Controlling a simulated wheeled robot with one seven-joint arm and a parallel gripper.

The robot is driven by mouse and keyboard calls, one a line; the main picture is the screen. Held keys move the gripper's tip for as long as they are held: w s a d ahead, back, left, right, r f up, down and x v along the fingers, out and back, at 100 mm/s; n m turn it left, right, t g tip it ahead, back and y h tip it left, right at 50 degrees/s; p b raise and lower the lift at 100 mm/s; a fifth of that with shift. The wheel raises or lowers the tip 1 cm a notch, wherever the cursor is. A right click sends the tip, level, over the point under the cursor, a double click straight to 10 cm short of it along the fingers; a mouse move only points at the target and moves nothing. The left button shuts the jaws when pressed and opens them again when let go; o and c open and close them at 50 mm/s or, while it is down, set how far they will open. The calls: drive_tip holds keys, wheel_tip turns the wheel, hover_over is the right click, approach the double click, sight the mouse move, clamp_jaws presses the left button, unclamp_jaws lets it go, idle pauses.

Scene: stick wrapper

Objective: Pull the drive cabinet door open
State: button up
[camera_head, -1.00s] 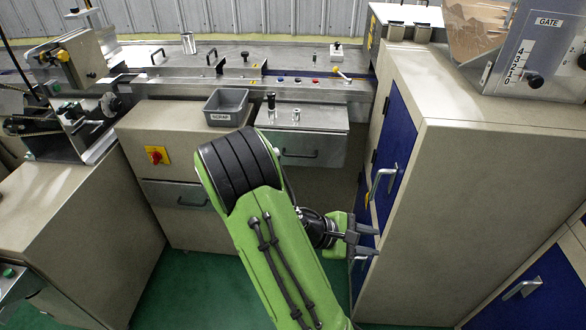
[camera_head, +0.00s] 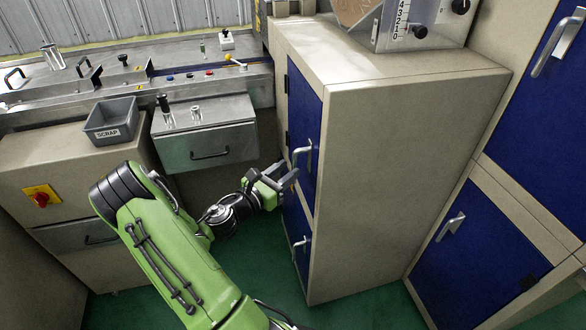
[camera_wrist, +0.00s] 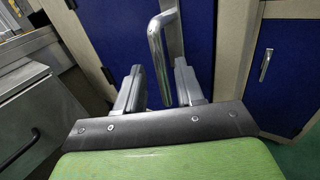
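The cabinet (camera_head: 400,130) is beige with blue doors on its left-facing side. Its upper blue door (camera_head: 304,112) looks shut and has a silver bar handle (camera_head: 304,155). No label names it as the drive cabinet. My gripper (camera_head: 283,176) is at this upper door, close to the lower end of the handle. In the wrist view, the two fingers (camera_wrist: 159,74) stand apart, and the handle (camera_wrist: 157,42) runs down between them in the picture. I see gaps on both sides of the bar; its depth relative to the fingertips is hard to tell.
A lower blue door (camera_head: 297,232) with its own handle is below. More blue doors (camera_head: 480,255) are at the right. A metal drawer (camera_head: 207,148) and a grey scrap bin (camera_head: 111,121) are at the left. Green floor (camera_head: 250,265) is open beneath my arm.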

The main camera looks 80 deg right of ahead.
sight(294, 165)
drive_tip(key=x, duration=0.3)
drive_tip(key=shift+s+d, duration=0.2)
drive_tip(key=shift+d, duration=0.15)
clamp_jaws()
